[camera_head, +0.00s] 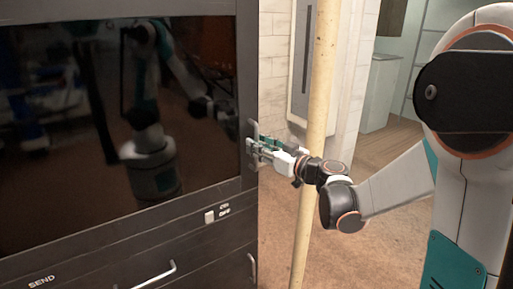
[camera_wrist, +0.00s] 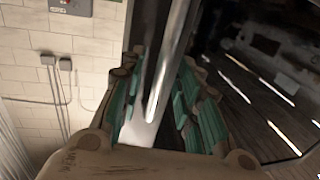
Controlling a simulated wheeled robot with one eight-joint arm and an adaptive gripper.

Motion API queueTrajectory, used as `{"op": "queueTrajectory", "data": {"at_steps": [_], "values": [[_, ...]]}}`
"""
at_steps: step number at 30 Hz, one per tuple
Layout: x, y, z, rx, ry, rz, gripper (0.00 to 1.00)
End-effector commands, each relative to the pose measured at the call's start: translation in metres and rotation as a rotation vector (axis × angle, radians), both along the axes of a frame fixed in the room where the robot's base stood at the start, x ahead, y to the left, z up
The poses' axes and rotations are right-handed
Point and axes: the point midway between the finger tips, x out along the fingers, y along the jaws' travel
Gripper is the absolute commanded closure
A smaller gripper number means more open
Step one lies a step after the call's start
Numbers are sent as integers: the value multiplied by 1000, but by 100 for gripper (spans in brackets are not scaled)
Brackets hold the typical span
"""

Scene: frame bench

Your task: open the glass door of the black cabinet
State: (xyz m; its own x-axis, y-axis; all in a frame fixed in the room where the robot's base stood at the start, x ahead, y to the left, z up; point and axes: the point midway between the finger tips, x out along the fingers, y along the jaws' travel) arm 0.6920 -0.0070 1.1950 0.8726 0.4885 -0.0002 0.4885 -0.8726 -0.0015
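The black cabinet (camera_head: 120,238) fills the left of the head view. Its dark glass door (camera_head: 110,120) looks shut and reflects the room and my arm. A metal handle (camera_head: 251,140) stands upright at the door's right edge. My gripper (camera_head: 262,147) is at this handle, reaching in from the right. In the wrist view the silver handle (camera_wrist: 168,75) runs between my two green-padded fingers (camera_wrist: 160,85). The fingers stand apart, with a gap on the handle's left; the right finger is close to it, and contact is unclear. The fingertips are partly hidden in the head view.
A pale yellow pole (camera_head: 318,90) stands upright just right of the cabinet, close to my forearm. Drawers with metal handles (camera_head: 150,276) lie below the door. A white brick wall (camera_head: 276,60) is behind. Brown floor (camera_head: 375,240) is open at the lower right.

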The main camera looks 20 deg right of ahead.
Motion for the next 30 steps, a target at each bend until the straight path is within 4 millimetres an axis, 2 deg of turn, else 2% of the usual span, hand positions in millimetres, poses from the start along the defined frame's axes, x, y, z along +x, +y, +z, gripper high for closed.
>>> {"op": "queueTrajectory", "data": {"at_steps": [6,14,18,30], "values": [[11,7,0,0,0,1,69],[12,7,0,0,0,0,69],[12,7,0,0,0,0,98],[8,8,0,0,0,-6,100]]}}
